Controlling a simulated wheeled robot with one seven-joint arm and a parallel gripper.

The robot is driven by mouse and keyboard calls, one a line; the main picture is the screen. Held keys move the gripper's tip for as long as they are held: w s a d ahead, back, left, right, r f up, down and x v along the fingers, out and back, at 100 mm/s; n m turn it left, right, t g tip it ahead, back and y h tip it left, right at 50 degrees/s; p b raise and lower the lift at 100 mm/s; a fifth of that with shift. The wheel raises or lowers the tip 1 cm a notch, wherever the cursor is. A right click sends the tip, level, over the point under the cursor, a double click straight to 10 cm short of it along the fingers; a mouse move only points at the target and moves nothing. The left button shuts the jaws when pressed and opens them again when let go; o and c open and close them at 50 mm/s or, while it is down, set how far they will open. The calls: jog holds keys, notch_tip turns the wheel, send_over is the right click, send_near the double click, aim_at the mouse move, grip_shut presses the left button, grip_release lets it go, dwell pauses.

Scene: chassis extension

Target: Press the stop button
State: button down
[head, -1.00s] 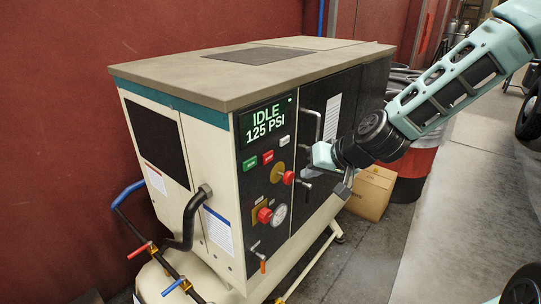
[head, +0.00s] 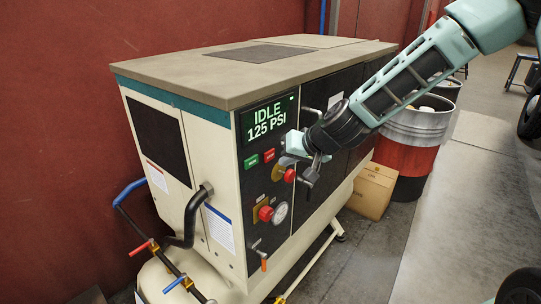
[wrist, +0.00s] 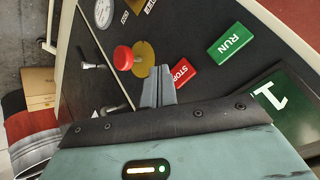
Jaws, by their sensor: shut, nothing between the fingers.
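The red stop button (head: 269,155) is on the compressor's dark front panel, under the display (head: 264,119) reading "IDLE 125 PSI" and right of the green run button (head: 250,162). My gripper (head: 284,158) is shut and empty, just right of the stop button in the head view. In the wrist view the shut fingers (wrist: 159,72) overlap the left edge of the stop button (wrist: 183,71), hiding part of its lettering. The run button (wrist: 231,44) shows fully there. I cannot tell whether the fingertips touch the panel.
A red mushroom knob (wrist: 123,57) on a yellow plate is close beside my fingers. Another red knob (head: 265,213) and a gauge (head: 280,212) are lower on the panel. Door handles stick out to the right. A cardboard box (head: 369,191) and a barrel (head: 411,145) stand behind.

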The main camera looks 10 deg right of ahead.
aim_at(271, 160)
jog(key=shift+w+a, duration=0.45)
jog(key=shift+w, duration=0.15)
jog(key=shift+w+a, duration=0.1)
dwell(1.6)
jog(key=shift+w+a, duration=0.15)
jog(key=shift+w, duration=0.1)
jog(key=shift+w+a, duration=0.25)
jog(key=shift+w, duration=0.1)
dwell(0.9)
jog(key=shift+s+d, duration=0.5)
jog(key=shift+s, duration=0.2)
